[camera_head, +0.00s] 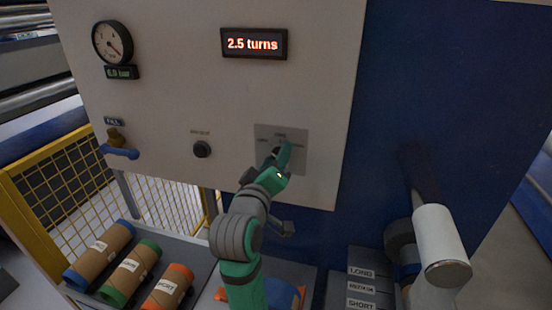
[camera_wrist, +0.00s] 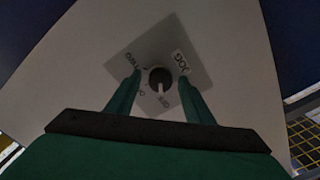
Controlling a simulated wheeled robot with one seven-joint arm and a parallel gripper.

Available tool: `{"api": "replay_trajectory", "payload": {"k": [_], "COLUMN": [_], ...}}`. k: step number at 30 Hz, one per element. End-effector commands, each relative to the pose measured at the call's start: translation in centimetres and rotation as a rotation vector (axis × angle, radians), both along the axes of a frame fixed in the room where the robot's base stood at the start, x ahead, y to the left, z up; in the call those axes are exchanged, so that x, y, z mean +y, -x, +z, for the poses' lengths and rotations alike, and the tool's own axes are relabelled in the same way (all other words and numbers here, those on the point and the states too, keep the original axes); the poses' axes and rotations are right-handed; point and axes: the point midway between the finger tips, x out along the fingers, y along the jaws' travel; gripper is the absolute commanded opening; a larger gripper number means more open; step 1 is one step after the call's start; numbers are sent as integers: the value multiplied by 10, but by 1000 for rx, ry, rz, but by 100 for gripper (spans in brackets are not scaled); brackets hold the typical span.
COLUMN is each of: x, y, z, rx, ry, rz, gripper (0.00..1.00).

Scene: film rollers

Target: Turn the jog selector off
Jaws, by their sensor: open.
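The jog selector is a small dark round knob (camera_wrist: 160,78) on a light grey square plate (camera_wrist: 172,47) in the wrist view. A label reading JOG is at the plate's upper right, and other labels are small and hard to read. A pale mark shows on the knob, but I cannot tell its setting surely. My gripper (camera_wrist: 158,92) is open, its two green fingers on either side of the knob, with no clear contact. In the head view my gripper (camera_head: 281,156) is in front of the plate (camera_head: 300,162) and hides the knob.
The panel carries a red display (camera_head: 253,43) reading 2.5 turns, a gauge (camera_head: 113,43), a black button (camera_head: 202,149) and a blue-handled valve (camera_head: 119,152). Below are several cardboard rolls (camera_head: 130,268) and a yellow mesh fence (camera_head: 65,185). A white roller (camera_head: 441,243) stands right.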

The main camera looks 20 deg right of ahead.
Motion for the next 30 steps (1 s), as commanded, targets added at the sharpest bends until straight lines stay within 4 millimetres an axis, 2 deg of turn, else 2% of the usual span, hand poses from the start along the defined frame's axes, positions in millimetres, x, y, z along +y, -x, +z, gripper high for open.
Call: {"api": "replay_trajectory", "payload": {"k": [5,15,21,30], "x": [7,41,55,60], "y": [9,59,81,90], "z": [0,0,0,0], "rx": [-1,-1,-1,1], "ry": [0,1,1,1], "rz": [2,3,0,0], "gripper": [48,48,48,48]}}
